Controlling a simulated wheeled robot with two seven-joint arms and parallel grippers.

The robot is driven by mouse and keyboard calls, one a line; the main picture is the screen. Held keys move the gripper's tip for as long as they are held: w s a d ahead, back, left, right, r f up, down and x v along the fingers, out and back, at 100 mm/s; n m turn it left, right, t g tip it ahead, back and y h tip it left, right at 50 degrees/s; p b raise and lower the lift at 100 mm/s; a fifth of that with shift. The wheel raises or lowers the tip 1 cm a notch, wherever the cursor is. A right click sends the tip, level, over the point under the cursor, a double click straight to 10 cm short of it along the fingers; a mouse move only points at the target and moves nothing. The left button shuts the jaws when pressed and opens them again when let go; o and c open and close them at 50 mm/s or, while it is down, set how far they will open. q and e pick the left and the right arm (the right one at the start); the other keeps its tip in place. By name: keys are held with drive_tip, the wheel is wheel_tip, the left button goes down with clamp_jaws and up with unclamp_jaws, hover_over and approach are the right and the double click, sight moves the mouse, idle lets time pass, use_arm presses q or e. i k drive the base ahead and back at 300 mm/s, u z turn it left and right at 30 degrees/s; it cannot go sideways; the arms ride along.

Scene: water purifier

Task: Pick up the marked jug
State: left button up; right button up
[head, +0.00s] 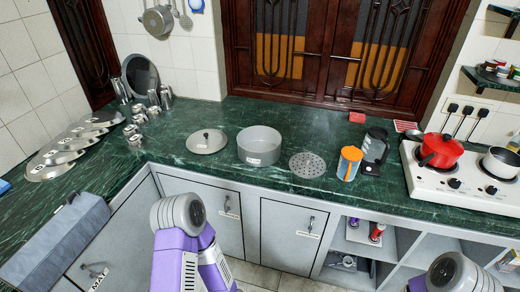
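No thing in the head view is clearly recognisable as the marked jug. The likeliest vessels stand on the right half of the green counter: an orange and white cylindrical container (348,164), and just behind it to the right a dark jug-like appliance (375,148). The orange container partly overlaps the appliance. A large grey pot (260,143) farther left carries a small white label on its front. My arm links show at the bottom centre and bottom right, but neither gripper can be seen. Nothing is seen held.
On the green counter (210,170) lie a lid (207,141) and a perforated disc (307,165). A white stove (440,184) at right bears a red pot (440,150). Plates and metal cups crowd the left. Cabinets stand below.

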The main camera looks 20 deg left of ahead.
sight(351, 157)
drive_tip(key=z, duration=0.2)
drive_tip(key=k, duration=0.4)
drive_tip(key=u, duration=1.25)
drive_tip(key=i, duration=0.75)
drive_tip(key=z, duration=0.55)
drive_tip(key=i, duration=0.65)
drive_tip(key=z, duration=0.65)
